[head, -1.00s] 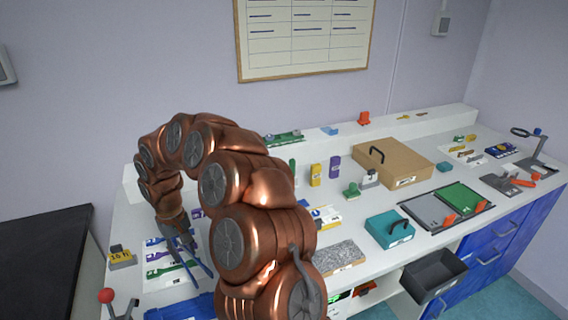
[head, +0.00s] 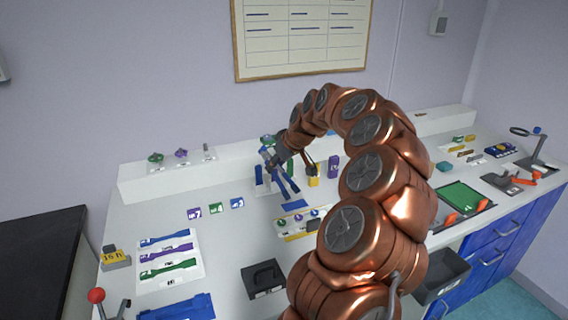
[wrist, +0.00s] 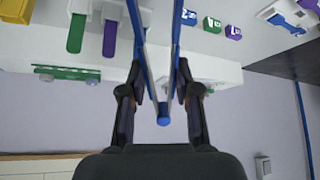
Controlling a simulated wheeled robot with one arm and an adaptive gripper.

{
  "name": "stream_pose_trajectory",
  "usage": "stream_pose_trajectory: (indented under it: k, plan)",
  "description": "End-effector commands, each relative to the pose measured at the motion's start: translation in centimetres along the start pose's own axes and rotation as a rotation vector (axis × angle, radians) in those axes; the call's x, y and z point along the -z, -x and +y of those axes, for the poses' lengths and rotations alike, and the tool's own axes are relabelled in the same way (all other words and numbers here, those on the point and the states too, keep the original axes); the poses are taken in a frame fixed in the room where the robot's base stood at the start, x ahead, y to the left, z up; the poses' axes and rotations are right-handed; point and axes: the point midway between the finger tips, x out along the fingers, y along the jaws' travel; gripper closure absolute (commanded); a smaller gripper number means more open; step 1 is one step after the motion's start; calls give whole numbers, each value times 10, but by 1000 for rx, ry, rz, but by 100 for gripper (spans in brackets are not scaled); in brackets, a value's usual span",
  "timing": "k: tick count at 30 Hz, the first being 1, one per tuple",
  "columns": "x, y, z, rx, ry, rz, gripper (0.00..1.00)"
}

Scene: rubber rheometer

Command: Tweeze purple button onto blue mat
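My gripper (head: 281,161) is shut on blue tweezers (head: 287,184). In the wrist view my gripper (wrist: 162,100) holds them between its fingers, their two prongs (wrist: 132,17) apart. In the head view the prongs hang over the bench, tips just above a small flat blue mat (head: 294,205). Small round buttons lie on a pale card with yellow edging (head: 289,237), just in front of the mat. I see nothing between the tips.
Purple (head: 194,213), green (head: 216,208) and blue (head: 237,203) blocks stand left of the tweezers. Yellow (head: 313,176) and purple (head: 334,167) upright pieces stand close right. A dark handled box (head: 264,279) is in front. Bench between the blocks and box is clear.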

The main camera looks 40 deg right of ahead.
Motion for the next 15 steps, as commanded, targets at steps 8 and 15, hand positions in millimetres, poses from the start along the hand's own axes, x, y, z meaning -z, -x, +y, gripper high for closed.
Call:
stream_pose_trajectory:
  k: [8,15]
  plan:
    - [-6,15,24,-3,-7,42,72]
    - [-5,15,23,-3,-6,41,72]
